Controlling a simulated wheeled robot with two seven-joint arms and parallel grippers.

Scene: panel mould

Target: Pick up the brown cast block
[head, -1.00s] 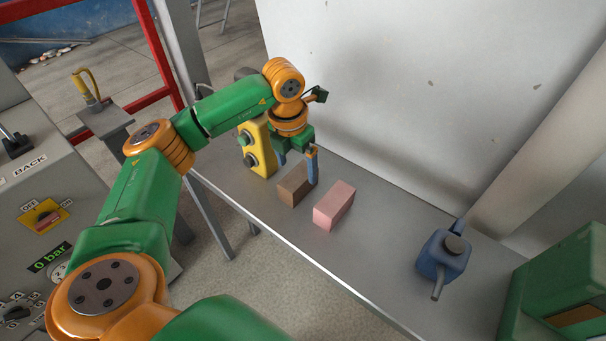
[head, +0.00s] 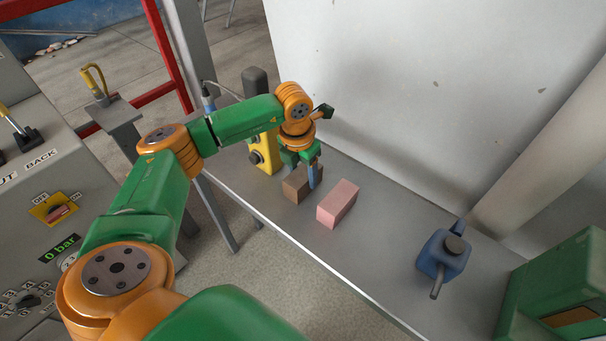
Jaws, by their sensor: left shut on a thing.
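The brown cast block (head: 294,188) is on the grey metal bench, to the left of a pink block. My left gripper (head: 308,180) is directly over it, pointing down. The jaws are shut on the brown block, with one blue finger showing on its near right side. The other finger is mostly hidden. I cannot tell any gap between the block and the bench. My right gripper is not in view.
The pink block (head: 338,204) lies close to the right of the brown one. A yellow button box (head: 263,153) stands behind to the left. A blue can (head: 443,254) stands further right. The bench (head: 385,235) is clear between.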

